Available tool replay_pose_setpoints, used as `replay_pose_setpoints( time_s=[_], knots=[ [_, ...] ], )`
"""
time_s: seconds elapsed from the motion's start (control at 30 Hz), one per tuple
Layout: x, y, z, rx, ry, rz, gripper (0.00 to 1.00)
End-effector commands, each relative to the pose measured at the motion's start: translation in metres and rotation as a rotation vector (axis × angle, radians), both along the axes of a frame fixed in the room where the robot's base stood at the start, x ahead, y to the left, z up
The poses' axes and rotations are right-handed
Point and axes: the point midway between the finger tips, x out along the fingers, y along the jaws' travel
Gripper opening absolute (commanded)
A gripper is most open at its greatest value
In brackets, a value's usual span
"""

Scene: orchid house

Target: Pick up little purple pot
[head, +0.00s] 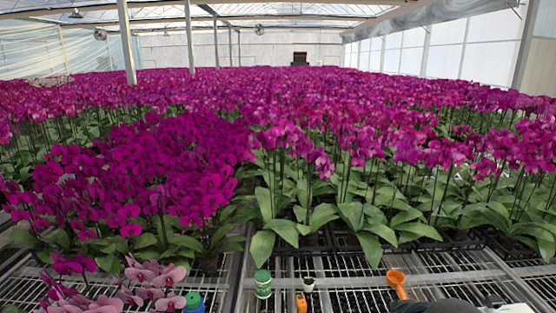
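I cannot make out a pot that is clearly purple. A very small pot-like thing (309,284) with a pale rim and a dark top stands on the metal bench at the front middle; its colour is too small to tell. Dark rounded parts at the bottom right edge look like mine, cut off by the frame. No gripper fingers can be made out there.
A green and white tub (263,284) and an orange bottle (301,303) stand close to the small pot-like thing. An orange scoop (397,283) is to the right, a blue bottle with a green cap (194,302) to the left. Dense orchids (350,150) fill the benches behind.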

Motion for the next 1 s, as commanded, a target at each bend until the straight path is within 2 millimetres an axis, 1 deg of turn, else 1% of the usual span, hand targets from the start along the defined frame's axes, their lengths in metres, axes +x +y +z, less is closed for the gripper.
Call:
replay_pose_setpoints(
  time_s=[0.27,0.37,0.6,0.67,0.7,1.0],
  knots=[
    [0.0001,-0.0001,0.0001,0.001,0.000,-0.001,1.00],
    [0.0001,-0.0001,0.0001,0.001,0.000,-0.001,0.89],
    [0.0001,-0.0002,0.0000,0.001,0.000,-0.001,0.58],
    [0.0001,-0.0002,0.0000,0.001,0.001,-0.001,0.50],
    [0.0001,-0.0002,-0.0001,0.001,0.001,-0.001,0.48],
    [0.0003,-0.0003,-0.0001,0.001,0.001,-0.002,0.48]
  ],
)
